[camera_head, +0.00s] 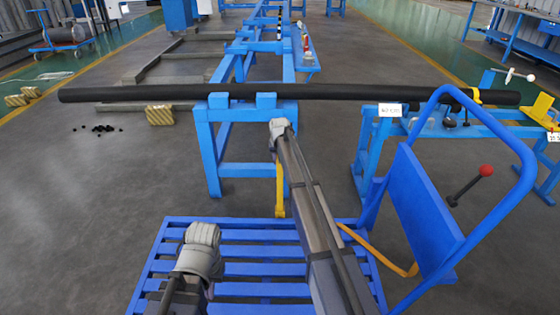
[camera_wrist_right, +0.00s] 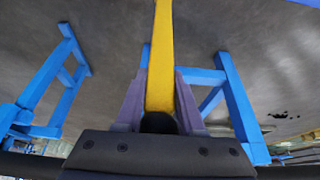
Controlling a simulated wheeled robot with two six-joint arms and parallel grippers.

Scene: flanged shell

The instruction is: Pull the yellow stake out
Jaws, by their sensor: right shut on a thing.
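The yellow stake (camera_wrist_right: 160,50) runs as a long flat bar between the two fingers of my right gripper (camera_wrist_right: 160,92), which is shut on it. In the head view the yellow stake (camera_head: 280,192) hangs below the end of my right arm, in front of the blue trestle. My right gripper (camera_head: 278,130) shows there only as a grey end; its fingers are hidden. My left gripper (camera_head: 203,236) is low over the blue slatted platform, away from the stake. Its fingers cannot be made out.
A long black pipe (camera_head: 340,91) lies across the blue trestle (camera_head: 205,135) and a blue stand at the right. A blue cart frame (camera_head: 440,230) with a red-knobbed lever (camera_head: 486,170) is at lower right. A yellow block (camera_head: 159,115) and small black pieces (camera_head: 100,128) lie left.

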